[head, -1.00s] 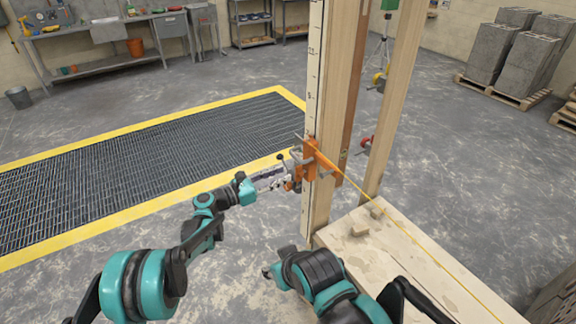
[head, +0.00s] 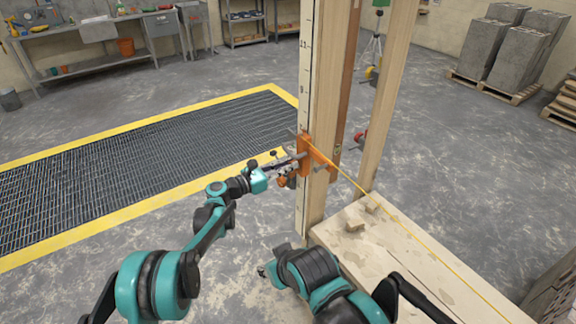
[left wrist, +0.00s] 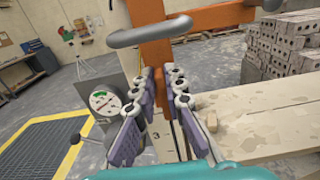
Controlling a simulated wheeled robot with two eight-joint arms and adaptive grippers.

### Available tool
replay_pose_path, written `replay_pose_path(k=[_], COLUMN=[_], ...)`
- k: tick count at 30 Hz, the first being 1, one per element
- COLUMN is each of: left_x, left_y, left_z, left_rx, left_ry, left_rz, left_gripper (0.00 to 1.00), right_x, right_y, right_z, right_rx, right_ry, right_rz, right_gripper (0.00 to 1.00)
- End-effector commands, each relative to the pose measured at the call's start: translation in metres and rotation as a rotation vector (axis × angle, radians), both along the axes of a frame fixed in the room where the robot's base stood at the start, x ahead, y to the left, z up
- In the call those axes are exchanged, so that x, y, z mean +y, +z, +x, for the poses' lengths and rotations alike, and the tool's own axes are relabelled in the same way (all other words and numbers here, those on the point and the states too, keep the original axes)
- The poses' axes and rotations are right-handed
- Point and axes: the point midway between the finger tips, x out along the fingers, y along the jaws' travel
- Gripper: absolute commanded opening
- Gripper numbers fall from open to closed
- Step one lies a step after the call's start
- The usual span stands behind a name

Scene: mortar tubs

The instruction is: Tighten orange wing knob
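An orange clamp (head: 306,158) is fixed on the upright wooden post, with a string line running from it. A smaller orange part (head: 287,181) shows low beside the clamp; I cannot tell if it is the wing knob. In the left wrist view the orange clamp (left wrist: 155,68) stands beyond the fingers, with a rounded grey bar (left wrist: 150,31) across it above them. My left gripper (head: 283,166) is close to the clamp's left side.
The post carries a measuring scale (head: 304,90). A pale wooden bench top (head: 400,255) with small wood blocks lies to the right. A round dial (left wrist: 104,101) and a ball-ended lever show left of the fingers. Open floor and a yellow-edged grating (head: 150,150) lie left.

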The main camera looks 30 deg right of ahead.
Motion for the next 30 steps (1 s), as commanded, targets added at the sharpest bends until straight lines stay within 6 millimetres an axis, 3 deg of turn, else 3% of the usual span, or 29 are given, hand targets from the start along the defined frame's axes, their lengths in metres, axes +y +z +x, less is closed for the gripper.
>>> replay_pose_path(k=[14, 30], left_x=[0.0, -0.001], left_y=[0.0, -0.006], left_z=[-0.004, -0.016], left_rx=[-0.139, -0.628], left_ry=[0.0, 0.0], left_rz=[0.011, 0.049], left_gripper=[0.0, 0.0], right_x=[0.0, 0.0], right_y=[-0.002, -0.009], right_z=[0.0, 0.0], right_rx=[0.0, 0.0], right_ry=[0.0, 0.0], right_rz=[0.0, 0.0], right_gripper=[0.4, 0.4])
